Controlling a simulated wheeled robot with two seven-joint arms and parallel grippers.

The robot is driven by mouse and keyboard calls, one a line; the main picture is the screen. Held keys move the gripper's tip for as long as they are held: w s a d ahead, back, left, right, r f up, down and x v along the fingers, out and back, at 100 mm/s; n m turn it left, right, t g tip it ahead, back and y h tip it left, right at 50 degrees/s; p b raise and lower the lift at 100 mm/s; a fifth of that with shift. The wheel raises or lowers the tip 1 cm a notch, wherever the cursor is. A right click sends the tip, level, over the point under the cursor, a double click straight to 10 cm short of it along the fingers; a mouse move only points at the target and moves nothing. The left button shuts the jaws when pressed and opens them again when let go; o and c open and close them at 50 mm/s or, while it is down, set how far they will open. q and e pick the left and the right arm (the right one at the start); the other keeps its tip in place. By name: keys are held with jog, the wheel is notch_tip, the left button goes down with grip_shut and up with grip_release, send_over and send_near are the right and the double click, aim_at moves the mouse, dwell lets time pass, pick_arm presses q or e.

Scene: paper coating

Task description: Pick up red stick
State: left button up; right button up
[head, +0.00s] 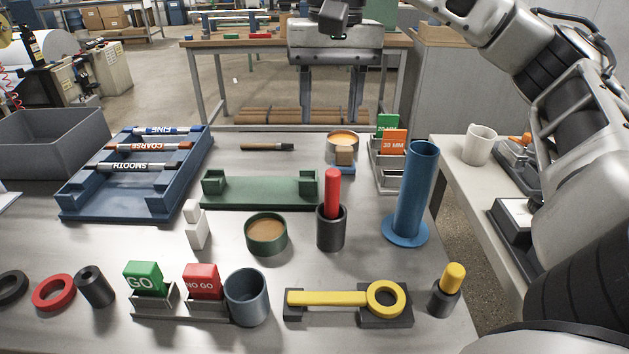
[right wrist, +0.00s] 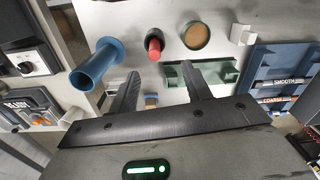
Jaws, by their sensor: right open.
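The red stick (head: 332,188) stands upright in a dark round holder (head: 331,232) near the middle of the table. In the right wrist view, the red stick (right wrist: 154,46) is seen from above, beyond the fingertips. My right gripper (head: 335,118) is over the far side of the table, behind the stick, with its fingers pointing down. It is open, and its two fingers (right wrist: 160,70) are spread with nothing held between them. The red stick is apart from the gripper. My left gripper is not in view.
A tall blue tube (head: 412,195) stands right of the stick. A green round tin (head: 266,234) is to its left, and a green cradle (head: 260,192) lies behind. A yellow ring gauge (head: 335,299) and a blue-grey cup (head: 246,298) are in front.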

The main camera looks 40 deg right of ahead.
aim_at(333, 171)
jog(key=shift+s+d+f+h+b, duration=0.1)
jog(key=shift+d+f+h+b, duration=0.05)
jog(key=shift+d+f+b, duration=0.4)
jog(key=shift+d+f+h+b, duration=0.15)
jog(key=shift+d+f+b, duration=0.2)
jog(key=shift+f+b, duration=0.35)
notch_tip(333, 171, down, 6)
jog(key=shift+f+b, duration=0.25)
jog(key=shift+b, duration=0.2)
jog(key=shift+w+a+f, duration=0.1)
jog(key=shift+w+f, duration=0.05)
jog(key=shift+f, duration=1.3)
jog(key=shift+w+a+f, duration=0.1)
jog(key=shift+w+f, duration=0.05)
jog(key=shift+f, duration=1.3)
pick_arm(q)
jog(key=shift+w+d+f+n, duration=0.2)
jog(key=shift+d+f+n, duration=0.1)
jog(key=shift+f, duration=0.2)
pick_arm(e)
grip_shut()
